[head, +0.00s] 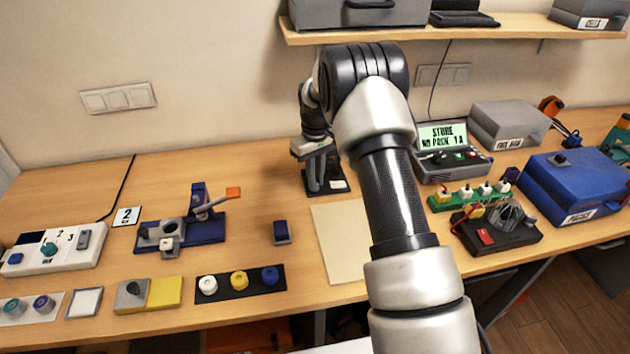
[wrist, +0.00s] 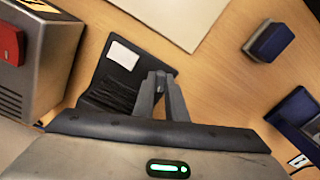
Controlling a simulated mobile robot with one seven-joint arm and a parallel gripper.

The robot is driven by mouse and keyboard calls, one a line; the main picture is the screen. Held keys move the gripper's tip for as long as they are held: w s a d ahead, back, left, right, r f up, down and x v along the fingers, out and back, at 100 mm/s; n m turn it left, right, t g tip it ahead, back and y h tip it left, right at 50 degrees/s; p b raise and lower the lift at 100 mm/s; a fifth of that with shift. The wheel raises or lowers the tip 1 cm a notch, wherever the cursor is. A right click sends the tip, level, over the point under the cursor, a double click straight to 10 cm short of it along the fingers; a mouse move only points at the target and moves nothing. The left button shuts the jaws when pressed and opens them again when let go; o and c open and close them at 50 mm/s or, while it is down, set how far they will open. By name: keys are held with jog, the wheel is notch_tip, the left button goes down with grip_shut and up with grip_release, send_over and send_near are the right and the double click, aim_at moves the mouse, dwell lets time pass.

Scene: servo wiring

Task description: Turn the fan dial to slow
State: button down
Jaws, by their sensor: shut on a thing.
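A flat black unit (head: 338,185) with slots and a white label stands on the table near the back middle. It also shows in the wrist view (wrist: 116,78). My gripper (head: 320,172) is down at this unit, and its fingers (wrist: 162,80) come together over the unit's right side in the wrist view. They are shut on a small part there, which appears to be the fan dial. The fingers hide nearly all of it. Its pointer and setting cannot be read.
A grey box with a green screen (head: 442,135) stands close to the right of my gripper. A tan mat (head: 338,240) and a small dark blue block (head: 282,232) lie in front. A blue fixture (head: 205,228) is to the left. My arm hides part of the table.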

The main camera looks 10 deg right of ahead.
jog(key=n, duration=0.3)
jog(key=shift+w+d+n+b, duration=0.1)
jog(key=shift+n+b, duration=0.25)
jog(key=shift+n, duration=0.05)
jog(key=shift+r+n, duration=0.1)
jog(key=shift+n, duration=1.7)
jog(key=c, duration=1.8)
grip_release()
notch_tip(320, 180, up, 17)
jog(key=shift+r, duration=0.2)
